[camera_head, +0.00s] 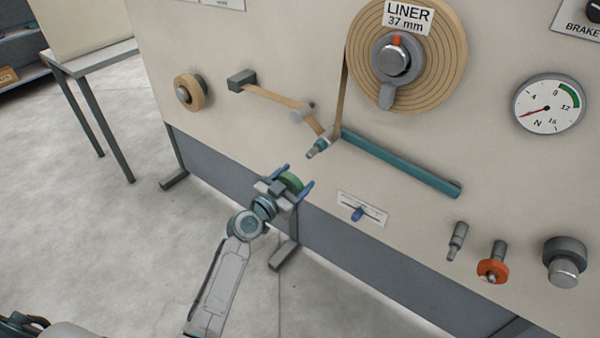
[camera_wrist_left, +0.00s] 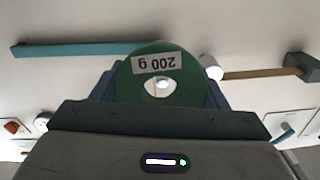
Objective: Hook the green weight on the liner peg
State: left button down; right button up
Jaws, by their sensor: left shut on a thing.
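My left gripper (camera_head: 285,188) is shut on the green weight (camera_head: 291,181), a disc held upright in front of the panel. In the left wrist view the weight (camera_wrist_left: 187,92) reads "200 g" upside down, and a bright spot shows through its central hole. No label names the liner peg. My right gripper is not in view.
The liner roll (camera_head: 440,55) feeds a tan strip down to the teal arm's end. A small tan roll (camera_head: 190,92), a blue slider (camera_head: 357,213), a bare peg (camera_head: 457,240), an orange weight (camera_head: 491,270), a knob (camera_head: 565,262) and a gauge (camera_head: 549,104) also line the panel.

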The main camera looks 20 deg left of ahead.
pick_arm(q)
jog(key=v, duration=0.6)
jog(key=shift+r, duration=0.45)
dwell(0.4)
